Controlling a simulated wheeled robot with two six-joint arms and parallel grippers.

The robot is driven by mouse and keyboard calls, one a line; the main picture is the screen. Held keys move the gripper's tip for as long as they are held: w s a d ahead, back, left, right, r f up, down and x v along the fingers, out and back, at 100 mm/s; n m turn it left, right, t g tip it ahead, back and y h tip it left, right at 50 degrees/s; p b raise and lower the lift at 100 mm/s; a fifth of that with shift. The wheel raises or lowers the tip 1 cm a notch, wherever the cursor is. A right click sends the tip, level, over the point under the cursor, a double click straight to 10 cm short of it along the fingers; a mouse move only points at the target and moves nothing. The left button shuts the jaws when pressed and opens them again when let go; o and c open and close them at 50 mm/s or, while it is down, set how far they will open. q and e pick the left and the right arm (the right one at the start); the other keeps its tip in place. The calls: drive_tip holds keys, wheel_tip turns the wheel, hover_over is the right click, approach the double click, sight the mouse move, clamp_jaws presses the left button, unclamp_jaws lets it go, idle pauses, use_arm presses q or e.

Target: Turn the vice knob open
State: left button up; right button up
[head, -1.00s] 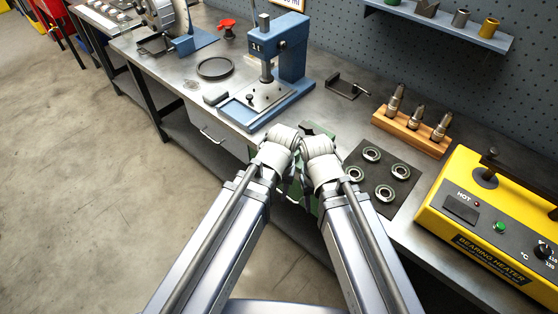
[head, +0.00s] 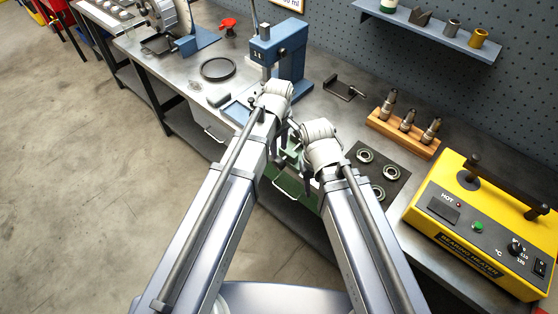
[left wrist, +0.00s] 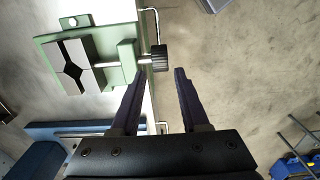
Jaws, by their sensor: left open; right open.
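The vice shows in the left wrist view as a green body (left wrist: 112,52) with grey notched jaws (left wrist: 73,66), lying at the bench's front edge. Its black ribbed knob (left wrist: 160,58) sticks out past that edge on a short shaft. My left gripper (left wrist: 160,72) is open, its two dark fingers pointing at the knob. The knob sits near the tips, between their lines; I see no clear contact. In the head view my arms hide most of the vice. My right gripper (head: 292,150) is partly hidden by its wrist, near the bench edge.
The blue press (head: 284,55) stands behind my left wrist. Right of my arms are a dark mat (head: 388,158) with bearings, a wooden block (head: 403,135) with tools and the yellow bearing heater (head: 480,225). The floor in front of the bench is open.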

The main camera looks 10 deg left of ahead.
sight(279, 160)
use_arm(q)
wheel_tip(279, 160, down, 7)
drive_tip(key=b, duration=0.6)
clamp_jaws()
